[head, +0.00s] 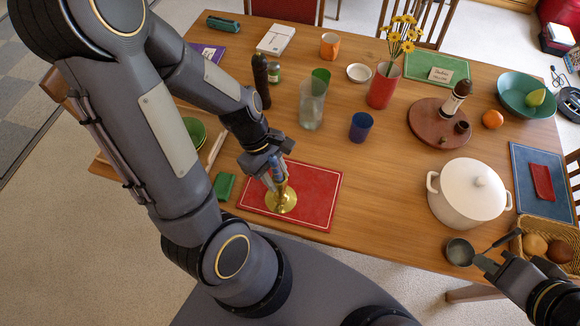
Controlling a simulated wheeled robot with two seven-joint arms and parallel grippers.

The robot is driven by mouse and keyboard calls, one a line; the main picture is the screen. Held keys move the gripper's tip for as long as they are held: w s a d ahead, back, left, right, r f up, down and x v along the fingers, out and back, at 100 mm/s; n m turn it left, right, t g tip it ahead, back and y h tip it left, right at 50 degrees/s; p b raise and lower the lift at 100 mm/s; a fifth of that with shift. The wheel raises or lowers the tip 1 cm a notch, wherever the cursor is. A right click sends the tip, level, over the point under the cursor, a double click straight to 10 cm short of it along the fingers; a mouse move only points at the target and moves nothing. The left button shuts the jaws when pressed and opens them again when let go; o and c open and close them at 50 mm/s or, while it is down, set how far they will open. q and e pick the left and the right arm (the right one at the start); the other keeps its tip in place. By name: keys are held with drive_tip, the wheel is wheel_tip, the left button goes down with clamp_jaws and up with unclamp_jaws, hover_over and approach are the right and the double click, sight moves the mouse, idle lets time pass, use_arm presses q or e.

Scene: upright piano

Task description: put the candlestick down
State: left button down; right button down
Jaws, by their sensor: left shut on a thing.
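Left of the mat lies a small green item (224,186). Behind it stand a dark bottle (261,80), a clear glass vase (312,105) and a blue cup (361,126). A white pot (468,194) stands at the right. Bare wood lies between mat and pot.

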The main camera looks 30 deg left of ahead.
use_arm(q)
drive_tip(key=w+a+f+b, duration=0.1)
drive_tip(key=w+f+b, duration=0.6)
drive_tip(key=f, duration=0.4)
drive_tip(key=shift+w+a+b, duration=0.25)
drive_tip(key=shift+w+b, duration=0.05)
drive_tip(key=shift+w, duration=0.4)
drive_tip(key=c, duration=1)
unclamp_jaws()
drive_tip(key=shift+r, duration=0.15)
